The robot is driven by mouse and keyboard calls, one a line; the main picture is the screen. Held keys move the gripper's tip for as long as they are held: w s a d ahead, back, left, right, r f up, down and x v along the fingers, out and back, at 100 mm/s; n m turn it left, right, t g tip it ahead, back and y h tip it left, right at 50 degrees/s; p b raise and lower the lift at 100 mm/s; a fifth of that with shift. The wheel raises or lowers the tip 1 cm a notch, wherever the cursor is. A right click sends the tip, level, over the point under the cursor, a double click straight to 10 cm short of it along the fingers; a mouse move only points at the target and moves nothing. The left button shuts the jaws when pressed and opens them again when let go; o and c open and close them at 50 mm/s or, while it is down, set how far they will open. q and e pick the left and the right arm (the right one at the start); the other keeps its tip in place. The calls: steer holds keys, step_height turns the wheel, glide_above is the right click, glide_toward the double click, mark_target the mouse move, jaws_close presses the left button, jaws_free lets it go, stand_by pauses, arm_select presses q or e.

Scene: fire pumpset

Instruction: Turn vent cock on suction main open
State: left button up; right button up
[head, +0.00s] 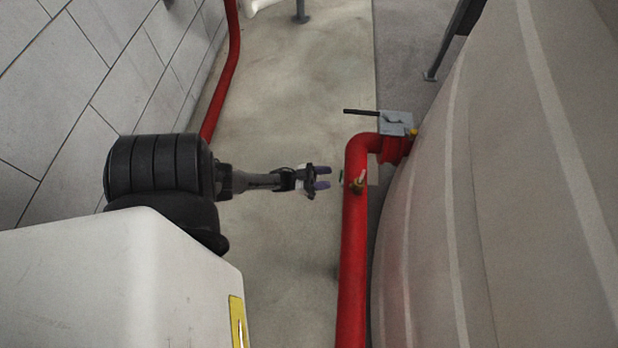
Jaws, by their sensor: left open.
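The red suction main (353,250) runs up the picture and bends right toward the big pale tank. A small brass vent cock (358,186) with a short pale lever sits on it, below the bend. The lever points up and slightly right in the picture. My left gripper (327,178) is open and empty, its two purple fingers pointing right toward the pipe. It is left of the cock, apart from it, with a small gap to the pipe in the picture. The difference in height is hard to tell. My right gripper is not in view.
A grey valve body (395,123) with a long dark handle (360,112) stands at the bend. The large pale tank (500,200) fills the right side. A tiled wall (80,80) and another red pipe (226,80) are on the left. Clear floor (290,100) lies between.

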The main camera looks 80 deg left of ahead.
arm_select(q)
steer(key=v, duration=0.6)
steer(key=shift+s+b, duration=0.15)
steer(key=shift+b, duration=0.2)
stand_by(0.4)
